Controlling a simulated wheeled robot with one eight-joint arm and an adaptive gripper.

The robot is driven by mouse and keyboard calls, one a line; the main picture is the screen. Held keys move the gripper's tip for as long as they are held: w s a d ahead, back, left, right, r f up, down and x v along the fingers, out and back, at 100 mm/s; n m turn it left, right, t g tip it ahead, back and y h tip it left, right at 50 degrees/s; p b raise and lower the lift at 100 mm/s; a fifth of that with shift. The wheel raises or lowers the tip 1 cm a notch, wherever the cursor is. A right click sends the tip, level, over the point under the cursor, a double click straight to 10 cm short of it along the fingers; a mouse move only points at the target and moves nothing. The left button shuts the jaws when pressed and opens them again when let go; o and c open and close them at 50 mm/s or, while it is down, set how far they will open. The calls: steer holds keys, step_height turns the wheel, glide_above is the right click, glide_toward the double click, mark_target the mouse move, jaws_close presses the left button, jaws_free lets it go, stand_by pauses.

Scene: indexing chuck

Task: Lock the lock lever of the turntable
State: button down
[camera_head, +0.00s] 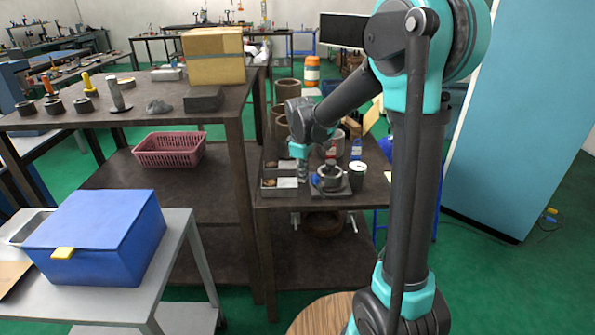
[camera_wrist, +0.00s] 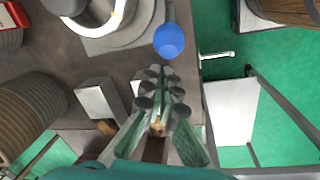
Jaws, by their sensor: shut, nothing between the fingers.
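The turntable (camera_head: 330,180) is a round grey unit on a dark square base near the front edge of the dark bench. It fills the upper left of the wrist view (camera_wrist: 118,38), partly cut off by the frame. Its lock lever ends in a blue ball knob (camera_wrist: 169,41), which also shows as a small blue spot in the head view (camera_head: 316,181). Most of the lever's shaft is hard to make out. My gripper (camera_wrist: 160,73) is shut and empty, its fingertips just below the knob in the wrist picture. Contact with the knob cannot be told.
A grey divided tray (camera_head: 281,192) stands left of the turntable, and a dark cup with a pale top (camera_head: 357,176) stands right. Ribbed round parts (camera_wrist: 28,110) lie left in the wrist view.

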mark_target(313, 175)
steer(key=shift+s+d+r, duration=0.25)
steer(key=shift+s+d, duration=0.1)
steer(key=shift+d, duration=0.35)
steer(key=shift+d+r+y, duration=0.25)
steer(key=shift+d+y, duration=0.25)
steer(key=shift+d, duration=0.1)
steer(key=shift+d+r+y, duration=0.25)
steer(key=shift+d+y, duration=0.25)
steer(key=shift+d, duration=0.05)
steer(key=d+y, duration=0.1)
steer(key=y, duration=0.1)
steer(key=d+y, duration=0.1)
steer(key=d, duration=0.1)
steer(key=d+y, duration=0.1)
steer(key=y, duration=0.1)
steer(key=shift+d+r+m+y, duration=0.3)
steer(key=shift+d+r, duration=0.05)
steer(key=shift+d, duration=0.05)
steer(key=shift+r, duration=0.8)
